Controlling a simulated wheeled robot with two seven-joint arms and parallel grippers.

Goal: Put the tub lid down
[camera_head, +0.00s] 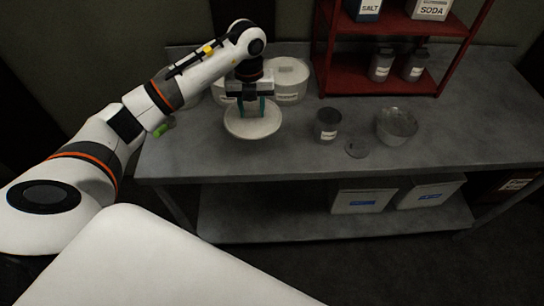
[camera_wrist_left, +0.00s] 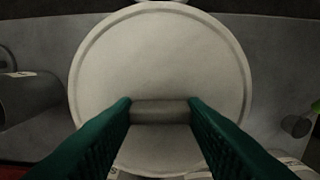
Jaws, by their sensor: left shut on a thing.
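The tub lid (camera_head: 252,126) is a pale round disc at the front left of the grey counter. My left gripper (camera_head: 253,108) is above it, its green fingers shut on the lid's handle. In the left wrist view the lid (camera_wrist_left: 160,60) fills the middle, and the green fingertips of my left gripper (camera_wrist_left: 160,112) close on the bar-shaped handle from both sides. I cannot tell whether the lid touches the counter or hangs just above it. White tubs (camera_head: 290,80) stand behind the gripper, partly hidden by my arm. My right gripper is not in view.
A labelled metal can (camera_head: 327,125), a small grey disc (camera_head: 356,149) and a metal bowl (camera_head: 397,124) stand right of the lid. A red shelf (camera_head: 350,78) holds labelled containers. A green object (camera_head: 163,128) lies left. The counter's right side (camera_head: 480,120) is clear.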

